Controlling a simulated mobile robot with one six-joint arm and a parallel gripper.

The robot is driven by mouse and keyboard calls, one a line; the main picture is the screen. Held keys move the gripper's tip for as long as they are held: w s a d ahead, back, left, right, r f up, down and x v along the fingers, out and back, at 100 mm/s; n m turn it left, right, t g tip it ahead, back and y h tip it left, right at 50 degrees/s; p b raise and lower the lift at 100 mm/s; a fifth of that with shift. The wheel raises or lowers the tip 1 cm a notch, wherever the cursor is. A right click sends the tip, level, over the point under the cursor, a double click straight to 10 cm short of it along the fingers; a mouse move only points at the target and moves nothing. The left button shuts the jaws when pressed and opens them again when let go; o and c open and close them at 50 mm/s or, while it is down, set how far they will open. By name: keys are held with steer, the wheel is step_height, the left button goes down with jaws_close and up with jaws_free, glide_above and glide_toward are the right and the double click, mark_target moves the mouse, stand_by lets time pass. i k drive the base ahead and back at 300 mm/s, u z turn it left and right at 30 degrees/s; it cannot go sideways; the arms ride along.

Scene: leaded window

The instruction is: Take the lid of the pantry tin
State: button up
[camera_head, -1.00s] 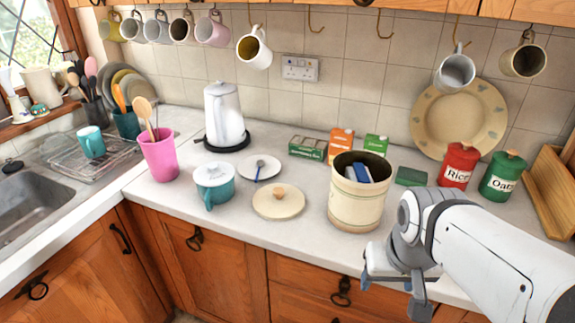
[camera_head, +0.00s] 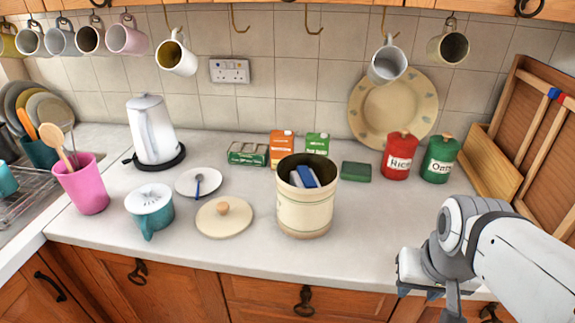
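The pantry tin (camera_head: 305,212) is most likely the round cream canister with thin stripes near the middle of the counter. Its top is open, and blue and white packets (camera_head: 304,177) show inside. A flat round cream lid (camera_head: 240,222) with a wooden knob lies on the counter just left of the tin, apart from it, knob up. My gripper (camera_head: 420,292) is at the lower right by the counter's front edge, right of the tin and well away from the lid. Its two blue-tipped fingers appear apart, with nothing seen held.
Small cartons (camera_head: 282,148) stand behind the tin. Red (camera_head: 399,158) and green (camera_head: 440,160) canisters stand to the right.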

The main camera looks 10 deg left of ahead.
mark_target(222, 218)
steer(key=z, duration=1.8)
steer(key=k, duration=2.2)
steer(key=u, duration=1.3)
steer(key=i, duration=1.55)
steer(key=u, duration=0.05)
